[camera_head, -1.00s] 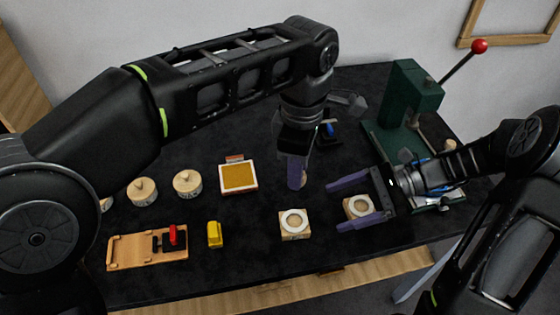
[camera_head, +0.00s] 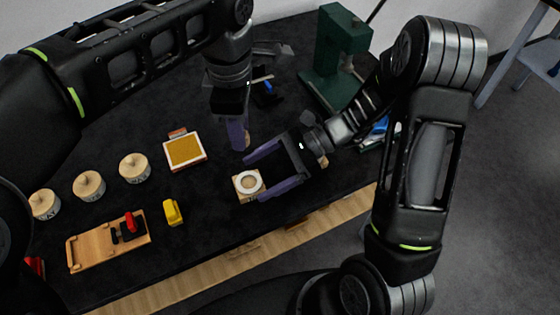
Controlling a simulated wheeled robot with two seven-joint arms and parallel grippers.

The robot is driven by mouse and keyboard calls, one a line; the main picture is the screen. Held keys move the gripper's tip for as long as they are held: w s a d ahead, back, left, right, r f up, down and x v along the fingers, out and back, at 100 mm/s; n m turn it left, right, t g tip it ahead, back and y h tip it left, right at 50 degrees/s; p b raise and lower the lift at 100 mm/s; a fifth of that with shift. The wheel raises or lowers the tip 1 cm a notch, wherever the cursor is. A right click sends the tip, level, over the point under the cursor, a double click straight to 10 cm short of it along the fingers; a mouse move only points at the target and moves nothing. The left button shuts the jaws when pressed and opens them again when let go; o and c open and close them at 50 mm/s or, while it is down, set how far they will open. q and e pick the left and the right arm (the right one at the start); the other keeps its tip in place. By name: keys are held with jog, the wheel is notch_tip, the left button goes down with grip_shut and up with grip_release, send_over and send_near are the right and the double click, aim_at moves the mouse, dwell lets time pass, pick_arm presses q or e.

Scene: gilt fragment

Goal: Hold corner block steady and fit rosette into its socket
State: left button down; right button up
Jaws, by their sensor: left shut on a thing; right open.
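A pale wooden corner block (camera_head: 238,194) with a white ring around its round socket (camera_head: 249,182) lies flat on the dark table. My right gripper (camera_head: 255,178) is open, its two purple fingers pointing left. Its fingertips are at the block's right side, one toward the back and one toward the front; I cannot tell if they touch. My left gripper (camera_head: 238,147) points down behind the block. It is shut on a small tan piece, likely the rosette (camera_head: 247,139), mostly hidden by the fingers. A tan bit (camera_head: 323,161) shows beyond the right gripper, perhaps a second block.
A yellow pad in a tray (camera_head: 184,151), a yellow piece (camera_head: 173,211), a wooden board with a red-handled tool (camera_head: 82,251) and several lidded round pots (camera_head: 134,168) stand left. A green press (camera_head: 333,60) stands behind. The table's wooden front edge (camera_head: 240,252) is near.

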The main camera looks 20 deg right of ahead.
aim_at(243, 185)
jog(key=shift+x, duration=1.85)
jog(key=shift+c, duration=0.5)
jog(key=c, duration=1.4)
pick_arm(q)
jog(key=shift+a+f, duration=0.15)
jog(key=shift+f, duration=0.1)
pick_arm(e)
jog(key=shift+o, duration=0.2)
pick_arm(q)
jog(key=f+m, duration=0.1)
jog(key=m, duration=0.1)
jog(key=f+m, duration=0.2)
jog(key=shift+s+a+f+m, duration=0.2)
jog(key=shift+f+m, duration=0.1)
jog(key=shift+m, duration=0.1)
jog(key=shift+w+d+f+m, duration=0.15)
jog(key=shift+f+m, duration=0.1)
jog(key=shift+m, duration=0.85)
jog(key=shift+s+d+f+m, duration=0.1)
jog(key=shift+f+m, duration=0.1)
jog(key=shift+m, duration=0.9)
jog(key=shift+w+d+f+m, duration=0.15)
jog(key=shift+f+m, duration=0.1)
jog(key=shift+m, duration=0.85)
